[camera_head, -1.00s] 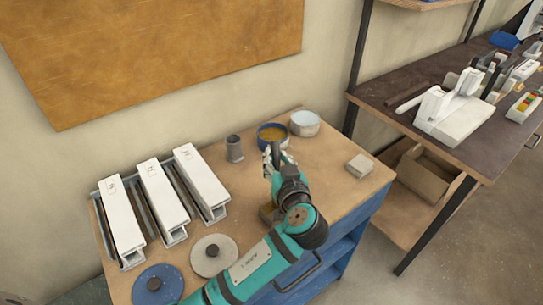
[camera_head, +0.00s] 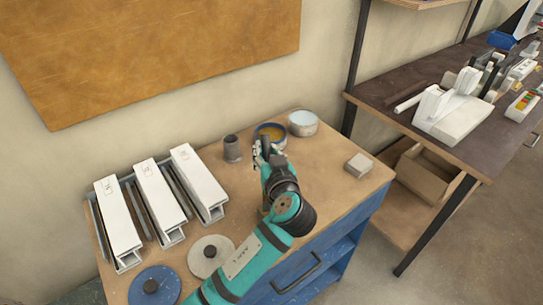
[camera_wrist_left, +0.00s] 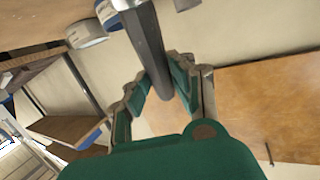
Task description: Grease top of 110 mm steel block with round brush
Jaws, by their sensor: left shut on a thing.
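My left gripper (camera_head: 262,150) is over the back of the wooden-topped cabinet, just in front of the blue pot of yellow-brown grease (camera_head: 270,128). In the left wrist view the gripper (camera_wrist_left: 168,88) is shut on a grey rod-like handle (camera_wrist_left: 148,45), probably the round brush's. The handle runs out of the top of that view, so its bristles are not seen. In the head view the gripper hides the brush. I cannot tell which piece is the 110 mm steel block. My right gripper is not in view.
A grey cup (camera_head: 232,148) and a pale blue-white tin (camera_head: 303,123) flank the pot. White profiles (camera_head: 157,195) stand at left, with a grey lid (camera_head: 210,254) and blue lid (camera_head: 155,287) in front. A small pale block (camera_head: 358,165) lies right. A dark bench (camera_head: 398,125) holds several items.

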